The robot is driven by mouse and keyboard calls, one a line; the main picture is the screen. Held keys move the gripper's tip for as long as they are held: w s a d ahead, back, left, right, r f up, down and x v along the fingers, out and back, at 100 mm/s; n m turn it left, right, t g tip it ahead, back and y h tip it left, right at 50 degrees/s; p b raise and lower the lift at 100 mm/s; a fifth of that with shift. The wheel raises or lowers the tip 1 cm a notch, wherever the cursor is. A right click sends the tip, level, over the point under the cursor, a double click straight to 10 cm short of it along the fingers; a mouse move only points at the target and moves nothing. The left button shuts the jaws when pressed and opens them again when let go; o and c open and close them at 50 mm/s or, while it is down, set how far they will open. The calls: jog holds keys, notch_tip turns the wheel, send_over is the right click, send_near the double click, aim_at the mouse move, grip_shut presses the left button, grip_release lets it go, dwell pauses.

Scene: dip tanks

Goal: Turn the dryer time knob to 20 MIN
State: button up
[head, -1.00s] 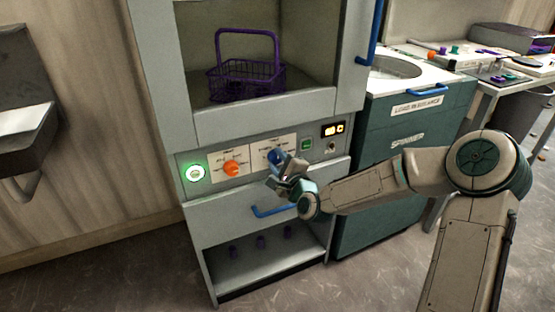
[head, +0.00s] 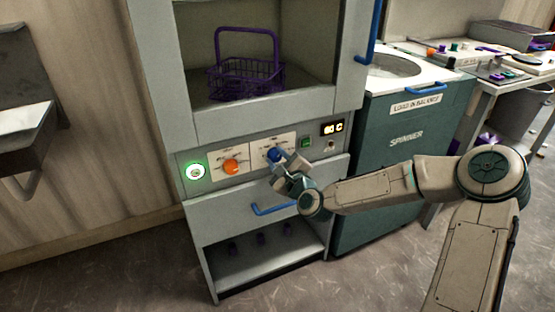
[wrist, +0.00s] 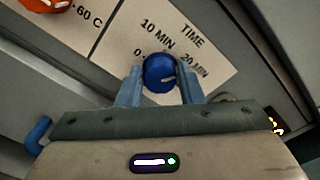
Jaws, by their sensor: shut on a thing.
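The blue time knob (wrist: 160,73) sits on a pale label plate on the dryer's front panel; it also shows in the head view (head: 274,155). The plate reads TIME, with marks 0, 10 MIN and 20 MIN around the knob. In the wrist view the 20 MIN mark (wrist: 195,65) lies just right of the knob. A pale line shows on the knob's lower edge, but I cannot tell for sure which mark it points to. My gripper (wrist: 158,88) has one finger on each side of the knob and is shut on it; it also shows in the head view (head: 282,160).
An orange knob (head: 231,167) is left of the blue one, with a lit green button (head: 195,171) further left. A green switch (head: 305,142) and a small display (head: 332,128) are to the right. A blue drawer handle (head: 273,209) is below. A purple basket (head: 240,80) sits inside the dryer.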

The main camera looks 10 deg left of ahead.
jog(key=o, duration=1)
jog(key=p+v, duration=0.2)
jog(key=v, duration=1.1)
jog(key=shift+s+d, duration=0.25)
jog(key=shift+s, duration=0.1)
